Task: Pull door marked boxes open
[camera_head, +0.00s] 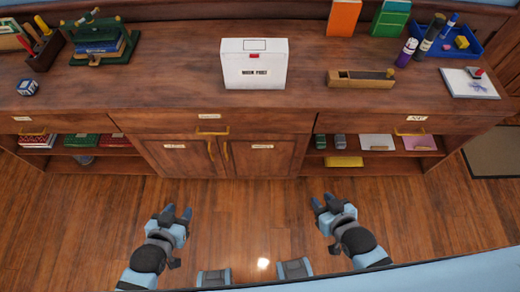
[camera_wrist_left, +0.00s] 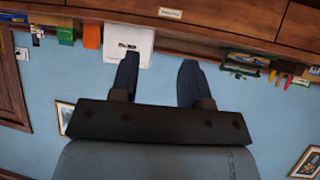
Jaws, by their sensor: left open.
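Two wooden cabinet doors, the left door (camera_head: 180,163) and the right door (camera_head: 258,163), sit side by side under the middle drawer and are both closed. Each has a small pale label whose writing is too small to read. A brass handle stands at each inner edge, the left handle (camera_head: 211,150) and the right handle (camera_head: 225,150). My left gripper (camera_head: 177,212) is open and empty, in front of and below the left door, apart from it. Its two spread fingers show in the left wrist view (camera_wrist_left: 158,78). My right gripper (camera_head: 323,203) looks open and empty, right of the doors.
A drawer (camera_head: 215,122) with a brass handle lies above the doors. Open shelves with books (camera_head: 83,141) are at the left, and shelves with paper stacks (camera_head: 376,142) at the right. A white box (camera_head: 254,66) stands on the counter. The wooden floor (camera_head: 240,225) is clear.

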